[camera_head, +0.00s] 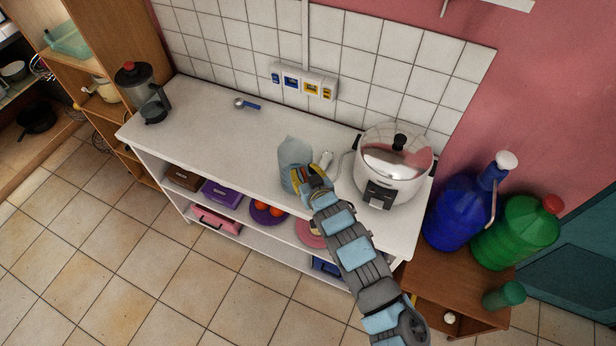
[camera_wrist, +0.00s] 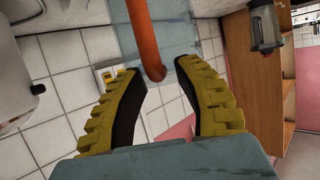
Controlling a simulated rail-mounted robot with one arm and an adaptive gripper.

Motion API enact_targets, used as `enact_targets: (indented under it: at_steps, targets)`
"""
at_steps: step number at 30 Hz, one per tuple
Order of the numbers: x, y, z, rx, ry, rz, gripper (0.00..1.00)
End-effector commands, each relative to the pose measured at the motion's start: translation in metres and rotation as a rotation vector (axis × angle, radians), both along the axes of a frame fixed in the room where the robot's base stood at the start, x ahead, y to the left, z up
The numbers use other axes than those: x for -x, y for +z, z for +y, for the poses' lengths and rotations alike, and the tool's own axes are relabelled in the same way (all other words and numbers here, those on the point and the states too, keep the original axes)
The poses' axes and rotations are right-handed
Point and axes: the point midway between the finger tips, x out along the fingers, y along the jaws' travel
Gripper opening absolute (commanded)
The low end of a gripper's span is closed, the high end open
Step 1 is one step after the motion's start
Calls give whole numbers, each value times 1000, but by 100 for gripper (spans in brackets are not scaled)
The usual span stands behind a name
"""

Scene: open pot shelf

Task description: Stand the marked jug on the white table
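A pale blue-grey jug (camera_head: 294,154) is upright at the front middle of the white table (camera_head: 215,125). I cannot tell if its base touches the top. No mark on it is clear to me. My gripper (camera_head: 308,180) is at the jug's near right side and hides part of it. In the wrist view the jug (camera_wrist: 192,42) is beyond my gripper (camera_wrist: 158,66), with its orange-brown handle (camera_wrist: 140,28) towards me. The handle's end lies between the yellow fingertips, close to the left one. A gap shows to the right finger, so the fingers look open.
A steel rice cooker (camera_head: 394,160) stands close right of my gripper, with a small white item between. A coffee maker (camera_head: 145,92) and a blue-handled spoon (camera_head: 247,104) are further left. The table between coffee maker and jug is mostly clear. Sockets (camera_head: 303,84) are on the tiles.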

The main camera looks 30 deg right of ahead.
Motion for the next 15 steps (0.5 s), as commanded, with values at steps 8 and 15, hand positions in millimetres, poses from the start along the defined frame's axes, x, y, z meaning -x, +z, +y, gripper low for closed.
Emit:
enact_targets:
  at_steps: [8,15]
  targets:
    - [20,8,1,1,-1,1,33]
    - [45,20,3,2,-1,-3,33]
